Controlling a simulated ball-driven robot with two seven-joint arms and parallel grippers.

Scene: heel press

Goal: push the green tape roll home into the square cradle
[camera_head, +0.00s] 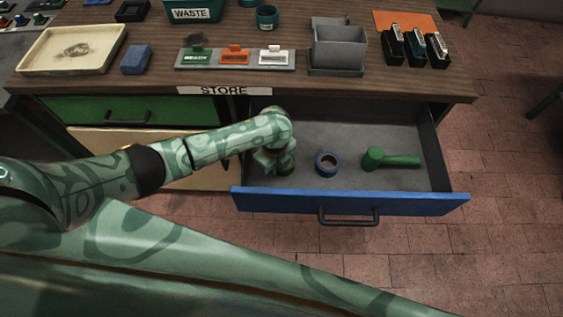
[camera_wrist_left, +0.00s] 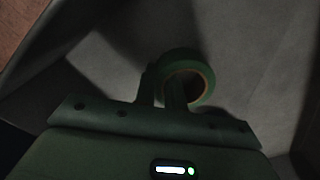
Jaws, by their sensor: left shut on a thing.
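The green tape roll (camera_wrist_left: 184,55) shows in the left wrist view, with a brown inner core. My left gripper (camera_wrist_left: 160,82) is shut on its near wall, one finger at the hole and one outside. In the head view my left gripper (camera_head: 277,164) reaches down into the left part of the open drawer and mostly hides the roll. A small black square frame (camera_head: 133,10) on the bench top at the back left may be the square cradle; I cannot tell for certain. My right gripper is not in view.
The drawer has a blue front (camera_head: 350,203) and holds a blue tape roll (camera_head: 328,163) and a green mallet (camera_head: 390,158). On the bench stand a cream tray (camera_head: 68,50), blue block (camera_head: 136,59), label rack (camera_head: 236,60), grey bin (camera_head: 338,48) and WASTE tub (camera_head: 192,13).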

